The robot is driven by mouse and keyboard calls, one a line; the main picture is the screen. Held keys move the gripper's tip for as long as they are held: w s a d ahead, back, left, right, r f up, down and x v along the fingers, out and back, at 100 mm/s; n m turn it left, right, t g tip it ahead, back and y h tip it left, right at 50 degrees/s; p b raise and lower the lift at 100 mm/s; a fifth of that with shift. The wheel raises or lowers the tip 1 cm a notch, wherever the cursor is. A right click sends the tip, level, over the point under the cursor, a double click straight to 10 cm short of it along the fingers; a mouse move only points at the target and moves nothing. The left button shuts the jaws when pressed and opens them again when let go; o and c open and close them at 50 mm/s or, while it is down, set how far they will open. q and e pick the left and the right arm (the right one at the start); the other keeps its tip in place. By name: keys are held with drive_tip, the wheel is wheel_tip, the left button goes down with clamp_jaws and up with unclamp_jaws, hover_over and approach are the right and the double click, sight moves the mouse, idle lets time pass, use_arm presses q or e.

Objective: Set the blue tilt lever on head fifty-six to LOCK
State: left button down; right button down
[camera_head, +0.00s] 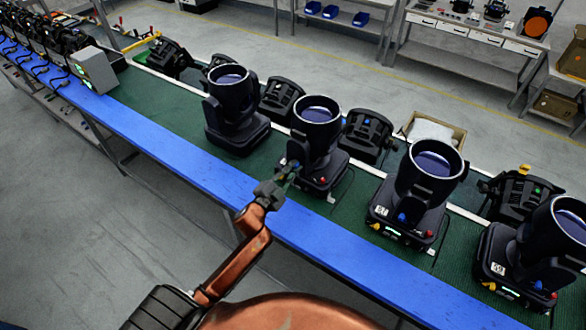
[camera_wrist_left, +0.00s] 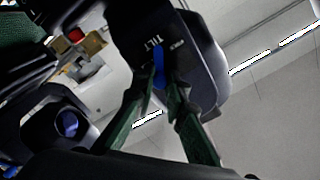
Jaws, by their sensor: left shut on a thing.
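The moving head (camera_head: 316,125) in front of my left arm stands on the green belt with its lens up. Its number is hidden behind my gripper. My left gripper (camera_head: 287,176) reaches its left side. In the left wrist view, the gripper (camera_wrist_left: 163,88) is shut on the blue tilt lever (camera_wrist_left: 158,62), which stands between the fingertips. White lettering "TILT" shows beside the lever on the dark housing (camera_wrist_left: 193,65). A smaller marking to the right is too small to read, so the lever's setting cannot be told. My right gripper is not in view.
Neighbouring heads stand left (camera_head: 232,110) and right (camera_head: 428,190) on the green belt, close by. Another head (camera_head: 540,245) is at the far right. Black units line the belt's back. The blue front rail (camera_head: 200,170) is clear. A grey box (camera_head: 95,70) stands farther left.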

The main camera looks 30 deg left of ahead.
use_arm(q)
drive_tip(key=c, duration=1.9)
unclamp_jaws()
drive_tip(key=shift+c, duration=0.2)
drive_tip(key=s, duration=1.2)
drive_tip(key=shift+a, duration=0.45)
